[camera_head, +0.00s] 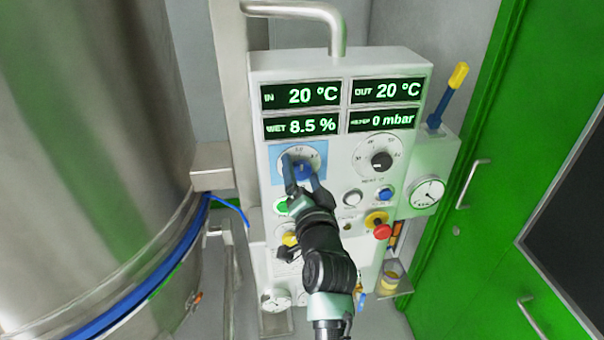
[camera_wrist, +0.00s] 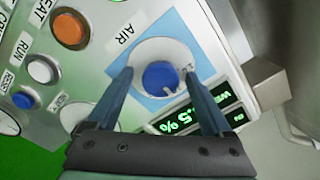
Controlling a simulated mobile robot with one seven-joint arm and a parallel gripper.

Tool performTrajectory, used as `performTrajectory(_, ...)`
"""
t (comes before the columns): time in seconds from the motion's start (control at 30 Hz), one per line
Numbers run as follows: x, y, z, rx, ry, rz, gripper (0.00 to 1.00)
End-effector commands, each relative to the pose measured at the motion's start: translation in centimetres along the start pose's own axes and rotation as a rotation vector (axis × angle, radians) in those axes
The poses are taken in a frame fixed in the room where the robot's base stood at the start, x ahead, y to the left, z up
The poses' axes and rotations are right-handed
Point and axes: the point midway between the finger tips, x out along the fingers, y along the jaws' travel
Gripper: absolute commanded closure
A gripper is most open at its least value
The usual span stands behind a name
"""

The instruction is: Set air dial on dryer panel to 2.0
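The air dial (camera_head: 303,170) is a blue knob on a white round scale, set on a light blue square at the left of the dryer panel (camera_head: 340,68). In the wrist view the blue knob (camera_wrist: 161,79) sits beside the label AIR, with a small pointer at its right edge. My gripper (camera_head: 303,178) is in front of the dial. In the wrist view its two fingers (camera_wrist: 164,84) are apart, one on each side of the knob, with visible gaps. The fingers hide part of the scale, so the exact setting cannot be read.
Displays (camera_head: 300,94) above read 20 °C, 8.5 % and 0 mbar. A black dial (camera_head: 381,160) is at the right. A red and yellow stop button (camera_head: 380,226) and a blue button (camera_head: 386,193) are close below. A steel vessel (camera_head: 90,120) stands left, green doors (camera_head: 470,230) right.

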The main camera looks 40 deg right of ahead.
Motion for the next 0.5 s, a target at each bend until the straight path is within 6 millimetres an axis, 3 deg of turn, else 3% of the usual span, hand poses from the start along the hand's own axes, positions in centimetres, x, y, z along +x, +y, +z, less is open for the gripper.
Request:
performTrajectory(0.27,-0.5,0.0,0.0,0.000,0.001,-0.002,0.16)
performTrajectory(0.5,-3.8,0.1,0.3,-0.003,-0.001,-0.002,0.16)
